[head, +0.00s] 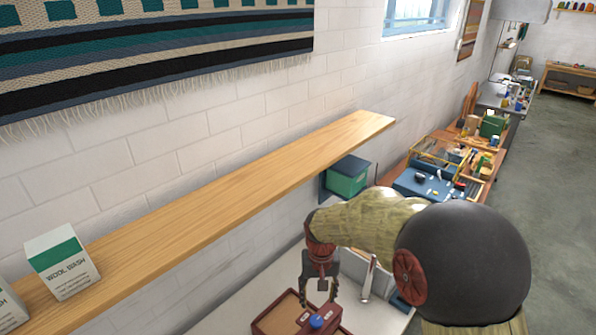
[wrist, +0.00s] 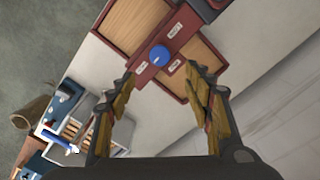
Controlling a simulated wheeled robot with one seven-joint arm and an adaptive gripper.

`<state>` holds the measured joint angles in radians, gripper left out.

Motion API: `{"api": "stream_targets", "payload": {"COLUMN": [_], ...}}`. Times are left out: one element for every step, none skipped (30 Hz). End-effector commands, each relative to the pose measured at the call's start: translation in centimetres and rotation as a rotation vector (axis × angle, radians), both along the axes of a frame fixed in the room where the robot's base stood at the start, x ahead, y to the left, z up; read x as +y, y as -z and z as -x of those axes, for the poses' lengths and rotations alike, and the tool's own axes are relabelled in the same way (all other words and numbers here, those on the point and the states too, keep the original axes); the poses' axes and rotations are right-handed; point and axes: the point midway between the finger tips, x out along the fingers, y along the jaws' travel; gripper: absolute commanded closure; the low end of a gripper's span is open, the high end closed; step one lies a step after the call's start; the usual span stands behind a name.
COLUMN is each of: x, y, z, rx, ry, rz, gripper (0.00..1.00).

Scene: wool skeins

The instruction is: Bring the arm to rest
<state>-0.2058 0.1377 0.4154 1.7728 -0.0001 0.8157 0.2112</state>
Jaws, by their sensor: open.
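My arm reaches down past the wooden shelf in the head view, with its large dark joint at the lower right. My gripper (head: 320,294) points down over the white counter, above a red-brown divided box (head: 275,322). In the wrist view my gripper (wrist: 160,76) has its two fingers spread apart with nothing between them. The box (wrist: 205,52) lies beyond the fingertips, with wood-coloured compartment floors and small white labels. A round blue thing (wrist: 159,54) sits on its divider and also shows in the head view (head: 317,321).
A long wooden shelf (head: 230,185) runs along the white brick wall, with a Wool Wash carton (head: 62,262) at its near end. A green box (head: 347,178) stands below its far end. A cluttered workbench (head: 440,170) stands beyond. Grey floor (head: 545,160) is clear at right.

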Motion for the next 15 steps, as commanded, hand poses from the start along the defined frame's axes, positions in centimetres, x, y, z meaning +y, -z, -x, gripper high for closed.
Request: {"api": "stream_targets", "payload": {"x": [0.0,-0.1,-0.2,-0.4,-0.6,-0.8,-1.0,-1.2,-1.6,-1.9,-2.2,-2.5,-2.8,-3.1,-3.5], "y": [0.0,0.1,0.6,0.8,1.1,0.9,0.5,0.1,-0.3,-0.6,-0.9,-1.3,-1.6,-1.9,-2.2], "z": [0.1,0.3,1.2,1.8,2.6,3.8,4.6,5.4,6.3,6.9,7.5,8.3,8.9,9.5,10.3], "rx": [0.003,0.010,0.028,0.041,0.056,0.067,0.069,0.067,0.063,0.059,0.053,0.044,0.036,0.027,0.012], "ry": [-0.012,-0.025,-0.037,-0.045,-0.055,-0.070,-0.080,-0.088,-0.097,-0.101,-0.105,-0.109,-0.112,-0.113,-0.115], "rz": [0.001,0.002,0.005,0.008,0.010,0.012,0.012,0.011,0.010,0.009,0.008,0.006,0.005,0.003,0.001], "gripper": [0.49,0.49,0.49,0.49,0.49,0.49,0.49,0.49,0.49,0.49,0.49,0.49,0.49,0.49,0.49]}}
